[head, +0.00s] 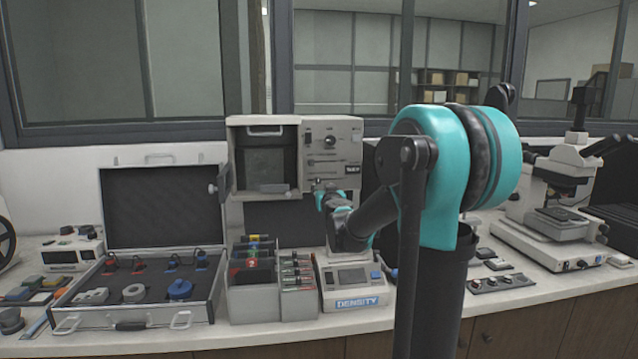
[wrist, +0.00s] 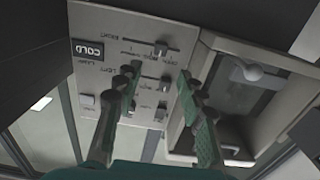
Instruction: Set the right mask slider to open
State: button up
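The press's control panel (head: 331,150) is on the right part of the mounting press (head: 262,123). In the wrist view the panel (wrist: 112,72) appears upside down. The right mask slider's knob (wrist: 160,48) sits on a horizontal slot near the top of that view, beside small lettering that seems to read RIGHT. The knob is toward the picture-right part of its slot. Another slider knob (wrist: 165,84) shows between the fingers. My gripper (wrist: 156,76) is open and empty, its teal-and-black fingers spread in front of the panel. In the head view my gripper (head: 328,200) is just below the panel; contact cannot be told.
A display (wrist: 89,50) reads COLD. The press's open chamber (wrist: 240,85) is beside the panel. Below the press stand a file box (head: 254,300) and a density meter (head: 352,300). An open case (head: 140,318) is to the left and a microscope (head: 565,190) to the right.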

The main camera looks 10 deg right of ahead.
aim_at(319, 180)
jog(key=w, duration=0.9)
jog(key=shift+w, duration=0.3)
jog(key=shift+c, duration=0.3)
grip_shut()
